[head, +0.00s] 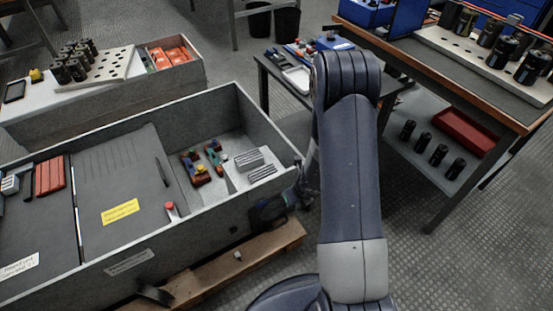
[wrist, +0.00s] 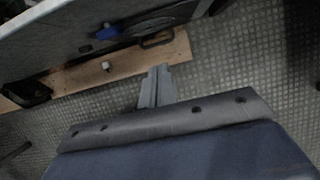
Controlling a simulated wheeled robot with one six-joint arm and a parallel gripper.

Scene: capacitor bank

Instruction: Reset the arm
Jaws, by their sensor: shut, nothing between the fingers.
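My arm (head: 350,180) rises in the middle of the head view and bends over at the top, with its far end hanging down on the left side. My gripper (wrist: 155,85) shows in the wrist view as grey fingers pressed together, with nothing between them. It points toward the floor and the wooden pallet beside the grey bin. In the head view the gripper itself is mostly hidden behind my arm, near the bin's right corner.
A large grey bin (head: 112,243) with compartments stands close on the left, on a wooden pallet (head: 225,266). A workbench (head: 432,68) with black capacitors is at the right. A small table (head: 270,72) stands behind my arm. Textured floor (head: 450,265) is clear at lower right.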

